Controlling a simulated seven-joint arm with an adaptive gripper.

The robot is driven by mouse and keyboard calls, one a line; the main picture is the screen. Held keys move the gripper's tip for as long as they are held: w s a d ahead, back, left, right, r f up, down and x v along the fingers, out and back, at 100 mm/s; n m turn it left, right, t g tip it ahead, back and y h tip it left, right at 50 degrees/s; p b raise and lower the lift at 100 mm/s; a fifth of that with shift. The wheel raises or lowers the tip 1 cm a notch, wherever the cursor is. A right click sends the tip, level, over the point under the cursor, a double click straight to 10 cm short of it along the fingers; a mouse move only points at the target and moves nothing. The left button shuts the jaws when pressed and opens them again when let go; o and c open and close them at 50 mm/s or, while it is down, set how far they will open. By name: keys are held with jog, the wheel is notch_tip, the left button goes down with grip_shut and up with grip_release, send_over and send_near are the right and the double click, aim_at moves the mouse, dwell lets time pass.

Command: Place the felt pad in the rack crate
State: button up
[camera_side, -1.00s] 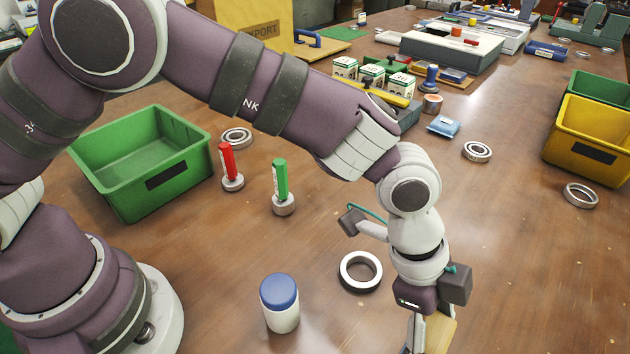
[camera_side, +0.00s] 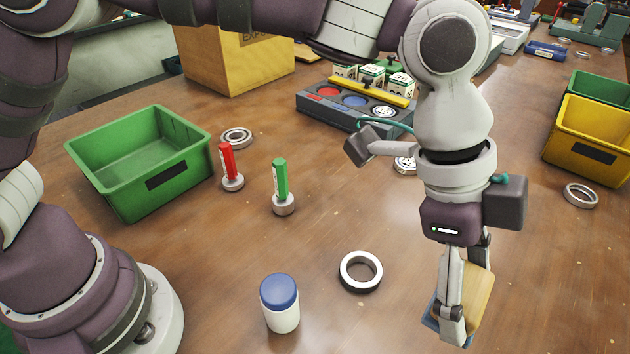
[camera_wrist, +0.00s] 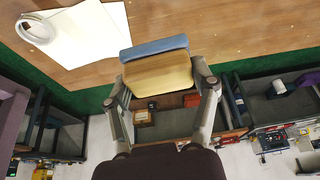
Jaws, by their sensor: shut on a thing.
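My gripper (camera_side: 460,325) is shut on a block with a pale wooden body and a blue layer, which I take to be the felt pad (camera_side: 475,298). In the wrist view the felt pad (camera_wrist: 158,75) sits between both fingers, its blue edge beyond the wood. In the side view it hangs tilted at the lower right, apparently above the table. Which container is the rack crate I cannot tell, as no label is readable. An open green crate (camera_side: 185,160) stands at the left, and a yellow crate (camera_side: 597,125) with a green crate (camera_side: 597,84) behind it at the right.
A black-and-white ring (camera_side: 360,271) and a blue-capped jar (camera_side: 280,302) stand left of my gripper. Red (camera_side: 228,160) and green (camera_side: 281,180) handled tools stand near the left crate. A grey tray (camera_side: 340,108) lies behind. The table's middle is mostly clear.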

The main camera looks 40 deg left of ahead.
jog(key=w+a+n+t, duration=0.1)
jog(key=w+a+n, duration=0.2)
jog(key=w+a, duration=0.5)
jog(key=w+a+n+t, duration=0.1)
jog(key=w+a+n, duration=0.2)
jog(key=a, duration=0.8)
jog(key=s+a+n+t+y, duration=0.15)
jog(key=a+n, duration=0.25)
jog(key=a, duration=1.4)
jog(key=s+a+n+y, duration=0.3)
jog(key=s+a+n, duration=0.4)
jog(key=s+a, duration=0.75)
jog(key=shift+t, duration=0.25)
jog(key=f, duration=0.4)
jog(key=a+f, duration=0.1)
jog(key=f, duration=0.4)
jog(key=w+a+f, duration=0.1)
jog(key=f, duration=0.4)
jog(key=shift+f, duration=0.2)
